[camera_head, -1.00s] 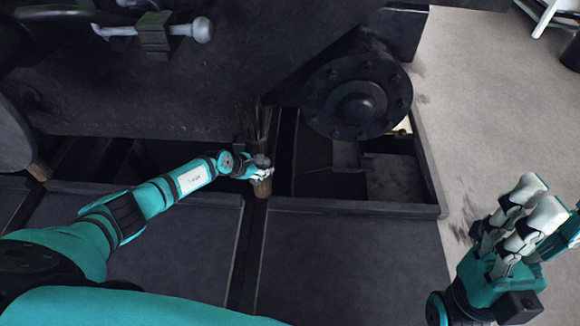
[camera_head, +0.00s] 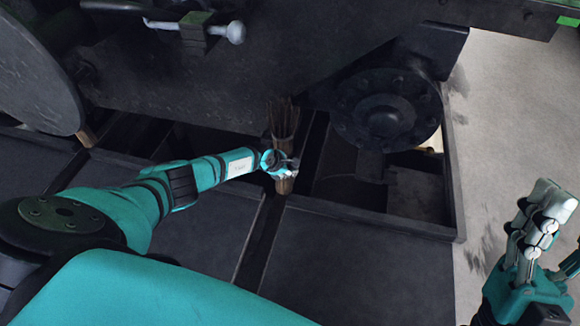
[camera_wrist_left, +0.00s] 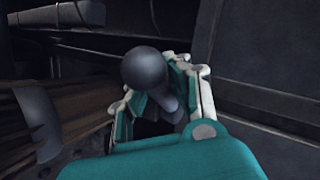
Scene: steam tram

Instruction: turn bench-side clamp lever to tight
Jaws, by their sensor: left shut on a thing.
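My left gripper (camera_head: 284,166) reaches in from the left to the middle of the head view. It is shut on a dark ball-ended lever. The lever's round grey knob (camera_wrist_left: 143,68) stands out between the pale-edged fingers in the left wrist view. The lever's base and pivot are hidden behind the hand, so I cannot tell its angle. My right gripper (camera_head: 545,225) is at the lower right with white fingers extended, open and empty, clear of everything.
A brown bundle of sticks (camera_head: 284,112) stands in a holder just behind the left hand. A dark flanged wheel hub (camera_head: 386,115) is to its right. A silver knobbed lever (camera_head: 228,32) is at upper left. Pale floor (camera_head: 510,120) lies open at right.

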